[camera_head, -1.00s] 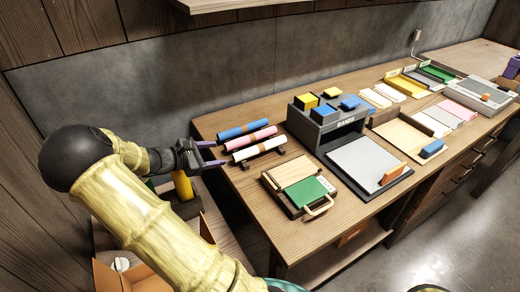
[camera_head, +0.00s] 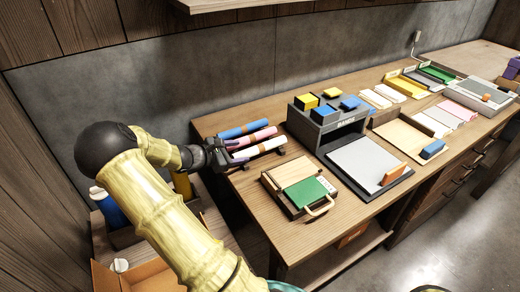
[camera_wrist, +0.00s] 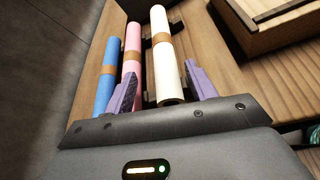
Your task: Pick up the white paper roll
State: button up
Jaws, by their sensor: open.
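The white paper roll (camera_head: 262,147) has a tan band and lies nearest the front of three rolls on a dark rack at the left end of the wooden bench. Beside it lie a pink roll (camera_head: 252,136) and a blue roll (camera_head: 243,130). My gripper (camera_head: 236,154) is open at the left end of the rolls. In the wrist view, the white roll (camera_wrist: 166,55) points its near end between my two purple fingertips (camera_wrist: 164,92). The left finger is close to the pink roll's end (camera_wrist: 131,55); I cannot tell whether it touches. The blue roll (camera_wrist: 108,75) is outside the fingers.
A board with a green pad (camera_head: 305,191) lies in front of the rolls. A dark box with coloured blocks (camera_head: 325,120) stands right of them. A grey wall (camera_head: 150,95) runs behind the bench. Boxes stand low at the left, beneath my arm.

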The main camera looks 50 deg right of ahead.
aim_at(247, 153)
jog(key=x, duration=0.4)
jog(key=shift+s+d+f, duration=0.15)
jog(key=shift+s+f, duration=0.1)
jog(key=shift+f, duration=0.2)
jog(key=c, duration=1.1)
